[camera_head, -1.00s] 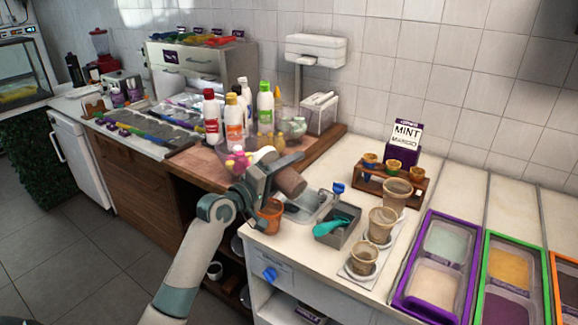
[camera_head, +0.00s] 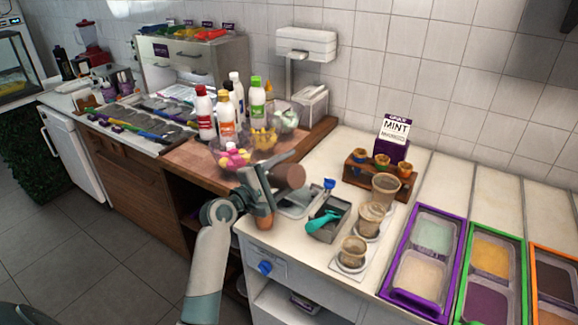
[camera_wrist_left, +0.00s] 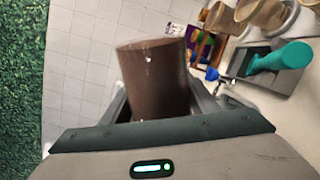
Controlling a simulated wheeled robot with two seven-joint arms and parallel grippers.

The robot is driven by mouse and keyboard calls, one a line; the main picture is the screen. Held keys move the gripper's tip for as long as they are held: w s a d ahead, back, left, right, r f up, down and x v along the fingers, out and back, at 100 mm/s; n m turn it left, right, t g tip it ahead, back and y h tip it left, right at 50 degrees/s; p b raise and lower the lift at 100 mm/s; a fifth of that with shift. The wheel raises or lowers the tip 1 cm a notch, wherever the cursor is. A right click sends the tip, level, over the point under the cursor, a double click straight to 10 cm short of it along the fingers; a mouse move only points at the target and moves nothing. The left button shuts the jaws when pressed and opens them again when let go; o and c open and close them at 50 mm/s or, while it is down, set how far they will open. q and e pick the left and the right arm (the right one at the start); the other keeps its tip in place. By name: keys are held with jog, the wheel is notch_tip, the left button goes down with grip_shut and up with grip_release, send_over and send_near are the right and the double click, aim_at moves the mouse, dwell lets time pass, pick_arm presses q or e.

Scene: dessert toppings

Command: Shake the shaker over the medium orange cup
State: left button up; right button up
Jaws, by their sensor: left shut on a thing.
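The shaker (camera_head: 290,176) is a brown cylinder, lying roughly sideways in the head view. My left gripper (camera_head: 272,182) is shut on it above the front left corner of the white counter. In the left wrist view the shaker (camera_wrist_left: 155,80) stands up between the fingers, with small pale specks near it. An orange cup (camera_head: 264,223) is just below my left gripper on the counter corner; the gripper hides most of it, including its rim. I cannot tell whether the shaker is directly over it. My right gripper is not in view.
A grey tray (camera_head: 325,228) with a teal scoop (camera_head: 322,221) is right of the orange cup. A wooden rack (camera_head: 375,178) holds small cups. Bottles (camera_head: 227,115) and a bowl (camera_head: 232,160) stand behind on the wooden counter.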

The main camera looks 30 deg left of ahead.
pick_arm(q)
jog(key=shift+a+r+n+p, duration=1.4)
jog(key=shift+r+n+p, duration=0.9)
jog(key=shift+n+p, duration=2.45)
notch_tip(320, 180, down, 7)
jog(key=m+b, duration=0.1)
jog(key=b, duration=0.2)
jog(key=shift+w+m, duration=0.35)
